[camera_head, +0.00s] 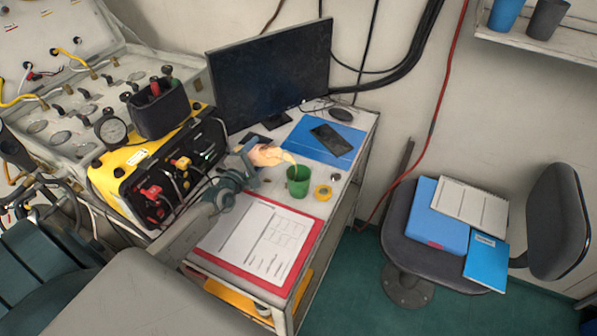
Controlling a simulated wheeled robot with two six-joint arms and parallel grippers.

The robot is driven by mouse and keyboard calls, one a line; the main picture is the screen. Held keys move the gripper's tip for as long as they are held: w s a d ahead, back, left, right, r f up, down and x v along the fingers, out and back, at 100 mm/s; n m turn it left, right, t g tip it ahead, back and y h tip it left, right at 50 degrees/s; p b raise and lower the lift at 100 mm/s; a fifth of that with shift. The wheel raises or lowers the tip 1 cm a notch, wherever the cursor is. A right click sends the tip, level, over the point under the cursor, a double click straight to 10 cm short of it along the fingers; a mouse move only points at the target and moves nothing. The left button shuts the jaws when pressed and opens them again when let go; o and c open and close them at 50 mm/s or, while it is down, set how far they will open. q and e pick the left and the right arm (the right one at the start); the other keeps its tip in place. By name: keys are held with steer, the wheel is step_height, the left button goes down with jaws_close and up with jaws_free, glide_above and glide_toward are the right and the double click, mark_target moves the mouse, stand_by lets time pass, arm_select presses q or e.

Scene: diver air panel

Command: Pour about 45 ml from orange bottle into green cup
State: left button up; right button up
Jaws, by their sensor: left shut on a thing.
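The orange bottle (266,155) is pale orange and lies tilted almost on its side above the white table. Its narrow end points right, toward the green cup. My left gripper (249,160) is shut on the bottle's left end. The green cup (298,183) stands upright on the table, just right of and below the bottle's narrow end. A pale streak runs from that end down toward the cup's mouth; I cannot tell if it is liquid or part of the bottle. The level in the cup cannot be made out. My right gripper is not in view.
A yellow ring (322,192) lies right of the cup. A red clipboard (304,258) with papers lies in front. A blue folder (301,137) with a dark phone (331,139) lies behind. A yellow-black case (120,170) stands left, a monitor (270,75) behind.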

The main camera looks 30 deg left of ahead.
arm_select(q)
steer(key=shift+a+f+m, duration=0.1)
steer(key=shift+f+m, duration=0.1)
steer(key=shift+m, duration=0.1)
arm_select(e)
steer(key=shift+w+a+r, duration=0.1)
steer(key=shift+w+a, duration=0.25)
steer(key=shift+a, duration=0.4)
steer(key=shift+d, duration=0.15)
